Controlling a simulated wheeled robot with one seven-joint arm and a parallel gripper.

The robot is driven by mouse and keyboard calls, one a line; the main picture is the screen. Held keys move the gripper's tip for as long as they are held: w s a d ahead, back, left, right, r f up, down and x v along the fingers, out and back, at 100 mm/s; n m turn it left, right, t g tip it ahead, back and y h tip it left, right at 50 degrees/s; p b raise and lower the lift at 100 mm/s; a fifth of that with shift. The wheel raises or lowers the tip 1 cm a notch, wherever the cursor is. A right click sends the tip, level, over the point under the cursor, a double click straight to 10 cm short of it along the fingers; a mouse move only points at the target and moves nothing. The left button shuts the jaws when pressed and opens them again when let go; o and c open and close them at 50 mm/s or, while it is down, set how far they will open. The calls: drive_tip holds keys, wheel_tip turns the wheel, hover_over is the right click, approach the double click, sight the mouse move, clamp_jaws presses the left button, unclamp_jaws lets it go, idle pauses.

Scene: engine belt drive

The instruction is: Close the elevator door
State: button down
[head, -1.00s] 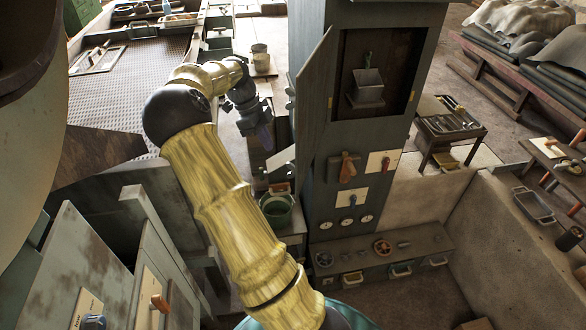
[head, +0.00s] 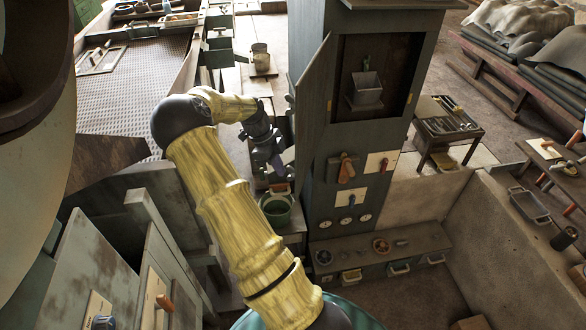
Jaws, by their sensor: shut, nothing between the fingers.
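The elevator door (head: 316,96) is a dark grey-green panel on the left side of a tall column (head: 394,135). It stands swung open, seen nearly edge-on. The opening beside it shows a dark brown recess with a grey metal bucket (head: 367,90) inside. My gripper (head: 279,172) is at the end of the yellow arm, left of the door and the column. It is shut and empty, pointing downward, and appears below the door's lower edge in the picture. I cannot tell whether it touches the door; its fingertips are small and dark.
Handles and gauges (head: 346,222) sit on the column below the opening. A green bucket (head: 277,208) stands below my gripper. A bench with drawers (head: 380,250) is at the column's foot. A small tool table (head: 445,130) stands to the right.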

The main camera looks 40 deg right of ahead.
sight(293, 173)
drive_tip(key=s, duration=0.1)
drive_tip(key=s+d+p, duration=0.1)
drive_tip(key=s+d+f+p, duration=0.1)
drive_tip(key=s, duration=0.1)
drive_tip(key=shift+d, duration=0.1)
idle(0.4)
